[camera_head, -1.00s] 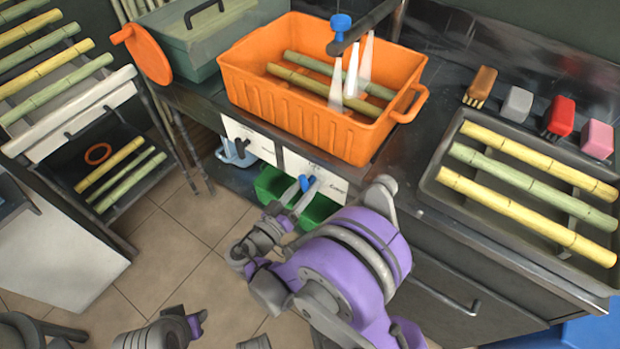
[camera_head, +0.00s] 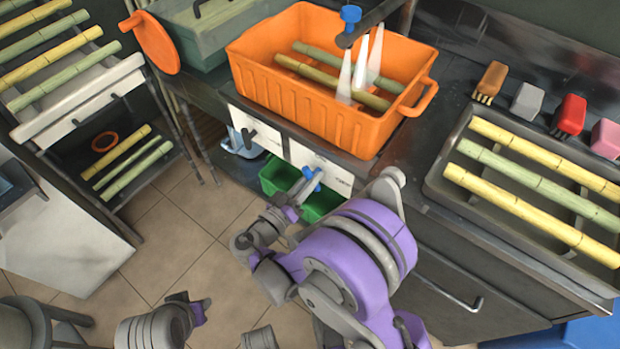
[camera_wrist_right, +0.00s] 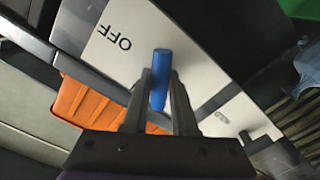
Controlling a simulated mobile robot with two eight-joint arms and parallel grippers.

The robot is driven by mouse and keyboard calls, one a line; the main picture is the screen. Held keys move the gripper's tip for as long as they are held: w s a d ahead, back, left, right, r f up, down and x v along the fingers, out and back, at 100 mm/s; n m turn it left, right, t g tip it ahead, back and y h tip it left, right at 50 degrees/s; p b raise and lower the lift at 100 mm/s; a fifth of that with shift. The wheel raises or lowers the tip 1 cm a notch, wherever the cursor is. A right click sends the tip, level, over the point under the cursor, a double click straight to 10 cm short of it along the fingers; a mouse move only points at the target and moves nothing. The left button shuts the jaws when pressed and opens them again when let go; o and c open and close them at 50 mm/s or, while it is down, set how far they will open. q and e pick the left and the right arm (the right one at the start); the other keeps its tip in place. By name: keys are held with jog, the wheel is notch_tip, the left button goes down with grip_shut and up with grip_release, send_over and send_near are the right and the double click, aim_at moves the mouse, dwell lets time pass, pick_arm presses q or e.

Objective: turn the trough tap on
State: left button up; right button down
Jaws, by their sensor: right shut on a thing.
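A blue tap lever (camera_head: 313,180) sticks out from a white panel (camera_head: 335,178) below the orange trough. In the right wrist view the blue lever (camera_wrist_right: 161,75) stands between the two fingers, and the panel beside it (camera_wrist_right: 140,30) reads "OFF". My right gripper (camera_head: 297,194) is shut on this lever; it also shows in the right wrist view (camera_wrist_right: 159,100). White streams (camera_head: 360,70) come from a spout with a blue knob (camera_head: 350,14) above the orange trough (camera_head: 300,110).
A green bin (camera_head: 283,177) stands under the panel. A second white panel with a dark handle (camera_head: 250,133) is to its left. A grey tray with canes (camera_head: 436,190) lies on the right counter, with several brushes and blocks behind it. Open tiled floor (camera_head: 180,240) lies at the left.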

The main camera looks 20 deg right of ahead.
jog(key=shift+n, duration=0.7)
jog(key=c, duration=0.7)
grip_release()
jog(key=shift+d, duration=0.1)
